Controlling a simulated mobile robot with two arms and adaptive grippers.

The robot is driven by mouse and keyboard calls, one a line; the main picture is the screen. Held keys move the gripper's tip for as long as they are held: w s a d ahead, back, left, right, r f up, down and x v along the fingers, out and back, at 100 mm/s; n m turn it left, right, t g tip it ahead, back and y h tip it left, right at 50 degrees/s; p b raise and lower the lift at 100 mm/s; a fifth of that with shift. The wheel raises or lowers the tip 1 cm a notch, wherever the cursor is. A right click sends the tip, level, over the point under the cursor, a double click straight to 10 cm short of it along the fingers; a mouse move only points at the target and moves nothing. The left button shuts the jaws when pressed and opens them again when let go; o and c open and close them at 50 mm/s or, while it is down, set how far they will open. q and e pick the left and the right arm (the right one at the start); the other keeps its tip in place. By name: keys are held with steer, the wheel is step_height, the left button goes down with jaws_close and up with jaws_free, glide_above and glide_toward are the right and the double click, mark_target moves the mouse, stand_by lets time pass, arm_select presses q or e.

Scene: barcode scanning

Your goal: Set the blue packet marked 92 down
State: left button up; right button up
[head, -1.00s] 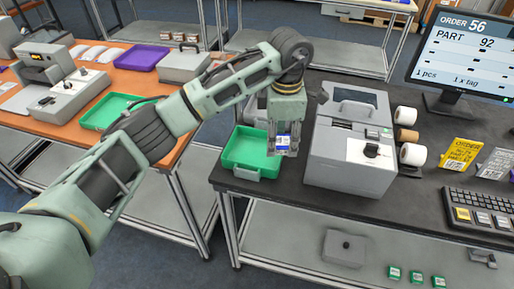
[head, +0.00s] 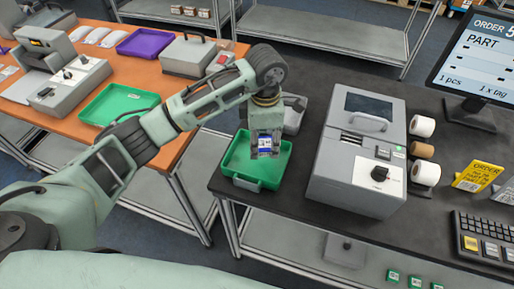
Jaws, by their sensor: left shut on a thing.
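The blue packet (head: 264,146) shows as a small blue and white patch between the fingers of my left gripper (head: 264,153). The number on it is too small to read. The gripper points down and is shut on the packet. It is over the green tray (head: 240,183) at the left end of the dark table. I cannot tell how far the packet is above the tray floor. My right gripper is not in view.
A grey machine (head: 355,150) with rolls (head: 424,149) on its side stands right of the tray. A monitor (head: 483,57), an order card (head: 478,177) and a keyboard (head: 487,236) are further right. Another green tray (head: 118,104) lies on the orange table (head: 40,113).

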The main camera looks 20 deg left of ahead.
mark_target(257, 162)
arm_select(q)
steer(key=shift+s+a+f+p, duration=0.4)
steer(key=shift+s+a+f, duration=0.15)
steer(key=shift+a+f, duration=0.2)
step_height(257, 162, down, 3)
steer(key=shift+f+p, duration=0.15)
steer(key=shift+p, duration=0.55)
steer(key=shift+f, duration=0.25)
steer(key=shift+f+b, duration=0.2)
steer(key=shift+b, duration=0.1)
steer(key=o, duration=1.1)
steer(key=shift+r, duration=0.1)
steer(key=shift+o, duration=1.4)
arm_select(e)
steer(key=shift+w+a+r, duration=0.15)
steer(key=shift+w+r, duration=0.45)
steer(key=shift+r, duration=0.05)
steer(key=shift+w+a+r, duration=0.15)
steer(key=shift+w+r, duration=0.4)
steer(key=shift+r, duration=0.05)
